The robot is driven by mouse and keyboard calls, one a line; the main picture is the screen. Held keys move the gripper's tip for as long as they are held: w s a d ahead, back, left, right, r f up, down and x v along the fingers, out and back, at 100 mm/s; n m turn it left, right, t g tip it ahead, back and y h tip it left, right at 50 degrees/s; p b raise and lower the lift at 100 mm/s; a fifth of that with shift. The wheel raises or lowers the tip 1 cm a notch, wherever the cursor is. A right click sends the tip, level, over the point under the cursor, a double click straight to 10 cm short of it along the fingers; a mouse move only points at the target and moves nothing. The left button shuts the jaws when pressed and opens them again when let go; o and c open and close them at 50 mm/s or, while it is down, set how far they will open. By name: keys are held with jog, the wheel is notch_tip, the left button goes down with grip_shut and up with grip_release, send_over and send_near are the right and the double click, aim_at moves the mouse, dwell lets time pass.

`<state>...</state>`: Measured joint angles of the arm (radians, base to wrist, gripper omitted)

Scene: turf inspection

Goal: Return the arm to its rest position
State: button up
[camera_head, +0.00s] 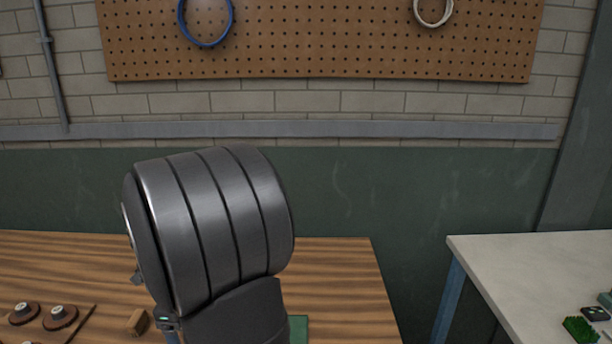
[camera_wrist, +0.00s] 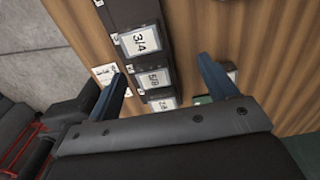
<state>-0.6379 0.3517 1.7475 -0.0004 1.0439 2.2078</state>
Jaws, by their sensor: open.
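My gripper (camera_wrist: 153,68) shows in the wrist view as two blue fingers spread wide apart. They are open, with nothing held between them. Below the fingers lies a dark strip with white labels (camera_wrist: 140,41), reading 3/4 and 5/8, on the wooden table. I cannot tell the height of the fingers above it. In the head view my thick dark grey arm (camera_head: 215,225) rises over the wooden table (camera_head: 345,285) and hides part of its top. My gripper does not show in the head view.
Two round brown pieces with pale centres (camera_head: 59,317) and a small wooden block (camera_head: 138,322) lie at the table's left. A pale table (camera_head: 510,270) stands at right, across a gap, with green turf (camera_head: 579,329). A pegboard (camera_head: 320,40) hangs behind.

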jog(key=w+d, duration=0.4)
jog(key=shift+w, duration=0.25)
jog(key=shift+d, duration=0.1)
dwell(0.8)
jog(key=o, duration=0.3)
jog(key=shift+r, duration=0.1)
jog(key=shift+o, duration=0.9)
jog(key=w+a+r, duration=0.6)
jog(key=w+a, duration=0.2)
jog(key=a, duration=0.1)
jog(key=shift+a+r, duration=0.25)
jog(key=shift+r, duration=0.05)
notch_tip(320, 180, down, 10)
jog(key=shift+w+a+r, duration=0.1)
jog(key=shift+w+r, duration=0.05)
jog(key=shift+r, duration=0.1)
notch_tip(320, 180, up, 10)
